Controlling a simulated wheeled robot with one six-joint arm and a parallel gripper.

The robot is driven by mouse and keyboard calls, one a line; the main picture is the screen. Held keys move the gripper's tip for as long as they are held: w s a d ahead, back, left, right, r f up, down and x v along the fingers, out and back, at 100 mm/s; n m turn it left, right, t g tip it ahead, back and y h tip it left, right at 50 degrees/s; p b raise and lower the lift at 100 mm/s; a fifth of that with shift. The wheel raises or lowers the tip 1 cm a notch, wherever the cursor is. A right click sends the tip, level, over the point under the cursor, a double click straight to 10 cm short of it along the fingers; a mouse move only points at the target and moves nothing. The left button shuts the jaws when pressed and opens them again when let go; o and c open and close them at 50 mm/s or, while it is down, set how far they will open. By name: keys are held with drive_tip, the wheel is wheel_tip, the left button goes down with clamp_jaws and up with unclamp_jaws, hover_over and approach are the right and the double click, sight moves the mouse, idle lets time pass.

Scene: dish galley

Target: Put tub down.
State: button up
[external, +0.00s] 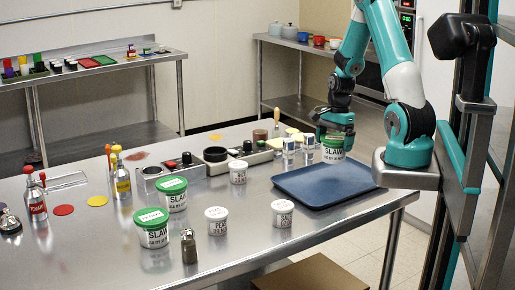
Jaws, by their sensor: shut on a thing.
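My gripper (335,118) points down over the right part of the steel table and is shut on a white tub with a green label and lid (333,149). The tub is upright at the back edge of the blue tray (310,198). I cannot tell whether its base touches the tray or hangs just above it. The gripper hides part of the tub's top. Two similar slaw tubs stand on the table further left: one tub (173,196) behind and another tub (153,230) in front.
Small white tubs stand near the tray: one (238,173) behind, one (216,222) and one (283,214) in front. A metal shaker (189,247) stands at the front. Clear glasses (308,147) stand close left of the held tub. The blue tray's surface is bare.

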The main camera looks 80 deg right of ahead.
sight(333, 156)
drive_tip(key=shift+f, duration=2.6)
drive_tip(key=shift+f, duration=0.1)
drive_tip(key=shift+f, duration=0.15)
drive_tip(key=o, duration=0.7)
drive_tip(key=r, duration=0.8)
drive_tip(key=d+r, duration=0.1)
drive_tip(key=r, duration=0.3)
drive_tip(key=shift+s+d+r+b, duration=0.1)
drive_tip(key=shift+s+r+b, duration=0.1)
drive_tip(key=shift+s+b, duration=0.15)
drive_tip(key=w+a+r+n, duration=0.2)
drive_tip(key=w+a+n, duration=0.1)
drive_tip(key=a+n, duration=0.3)
drive_tip(key=w+a+r+n+y, duration=0.1)
drive_tip(key=w+a+r+n, duration=0.2)
drive_tip(key=a, duration=0.5)
drive_tip(key=w+a+r+n, duration=0.1)
drive_tip(key=w+a+n, duration=0.2)
drive_tip(key=a+n, duration=0.35)
drive_tip(key=s+a+r+n+y, duration=0.1)
drive_tip(key=s+a+r+n, duration=0.1)
drive_tip(key=s+a+n, duration=0.3)
drive_tip(key=s+a+r+n+y, duration=0.1)
drive_tip(key=s+a+r+n, duration=0.1)
drive_tip(key=s+a+n, duration=0.4)
drive_tip(key=a+n, duration=0.5)
drive_tip(key=a, duration=0.4)
drive_tip(key=shift+r+g, duration=0.25)
drive_tip(key=shift+g, duration=0.15)
